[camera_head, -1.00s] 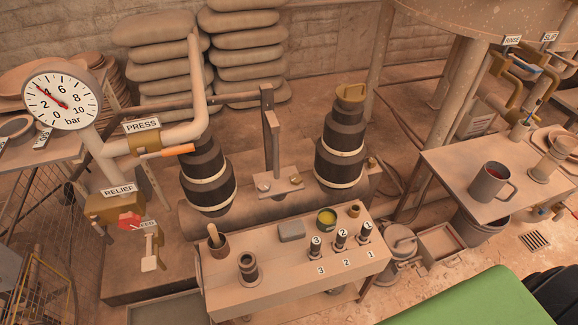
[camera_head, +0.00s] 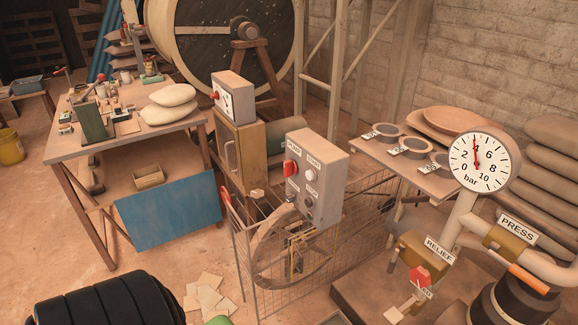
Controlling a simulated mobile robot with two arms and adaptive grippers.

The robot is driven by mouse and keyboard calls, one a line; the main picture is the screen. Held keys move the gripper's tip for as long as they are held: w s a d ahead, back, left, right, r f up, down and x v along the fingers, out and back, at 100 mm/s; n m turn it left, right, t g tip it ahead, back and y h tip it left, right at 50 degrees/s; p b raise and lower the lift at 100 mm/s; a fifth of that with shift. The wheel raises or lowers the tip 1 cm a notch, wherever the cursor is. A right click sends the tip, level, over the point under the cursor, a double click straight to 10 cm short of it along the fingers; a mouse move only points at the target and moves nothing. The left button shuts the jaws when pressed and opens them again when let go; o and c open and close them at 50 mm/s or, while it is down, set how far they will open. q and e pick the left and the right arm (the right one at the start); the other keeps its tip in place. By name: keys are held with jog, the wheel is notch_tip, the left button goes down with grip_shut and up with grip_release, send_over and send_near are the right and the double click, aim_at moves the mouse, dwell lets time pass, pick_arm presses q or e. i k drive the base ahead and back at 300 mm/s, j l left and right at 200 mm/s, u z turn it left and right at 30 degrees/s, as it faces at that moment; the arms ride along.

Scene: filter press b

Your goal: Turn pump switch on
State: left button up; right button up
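The pump control box (camera_head: 322,180) is a grey box near the middle, mounted above a wire mesh guard. Its front has a red rotary switch (camera_head: 290,168) at the left, under a label that seems to read PUMP. Beside the switch are a light START button (camera_head: 310,173) and a dark STOP button (camera_head: 309,200) with labels. The exact position of the red switch is too small to tell. Neither of my grippers is in view.
A pressure gauge (camera_head: 480,163), a RELIEF valve with a red handle (camera_head: 420,276) and an orange-handled PRESS valve (camera_head: 528,278) stand at the right. A bench (camera_head: 130,144) stands at the left. Another box with a red knob (camera_head: 233,95) is behind.

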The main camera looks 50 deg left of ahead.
aim_at(290, 167)
jog(key=u, duration=1.3)
jog(key=z, duration=0.25)
jog(key=i+j+z, duration=0.25)
jog(key=j, duration=0.2)
jog(key=j+z, duration=0.3)
jog(key=j, duration=0.2)
jog(key=j+z, duration=0.25)
jog(key=j, duration=0.25)
